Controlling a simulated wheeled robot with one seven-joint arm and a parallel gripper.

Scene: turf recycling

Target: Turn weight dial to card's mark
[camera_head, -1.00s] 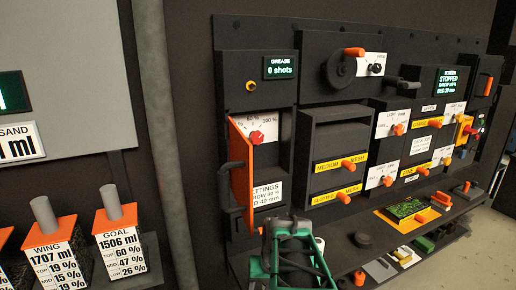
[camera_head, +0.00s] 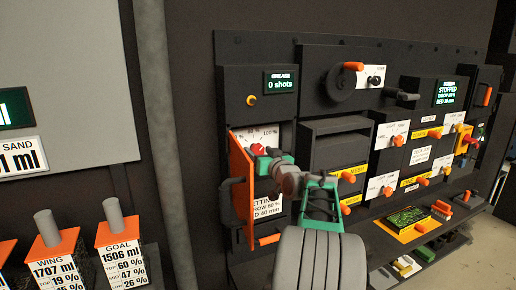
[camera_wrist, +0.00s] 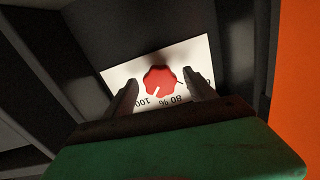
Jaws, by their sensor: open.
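The weight dial is a red knob (camera_head: 257,149) on a white percent scale (camera_head: 270,134), inside a recess behind an open orange door (camera_head: 241,190). In the wrist view the red knob (camera_wrist: 160,78) sits between my two open fingers, with a gap visible on each side. The scale appears upside down there; the knob's white pointer line points down-left, seemingly between 100 and the mark beside it. My gripper (camera_head: 267,158) is at the recess, open and empty. The white settings card (camera_head: 266,207) below reads "80 %" and "40 mm", partly hidden by my arm and the door.
The orange door stands close to my gripper's left. A screen (camera_head: 449,87) reads "STOPPED". Several orange-handled controls and a hand wheel (camera_head: 339,80) are to the right. Sample boxes (camera_head: 120,253) stand at lower left. A lower shelf (camera_head: 445,228) holds small items.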

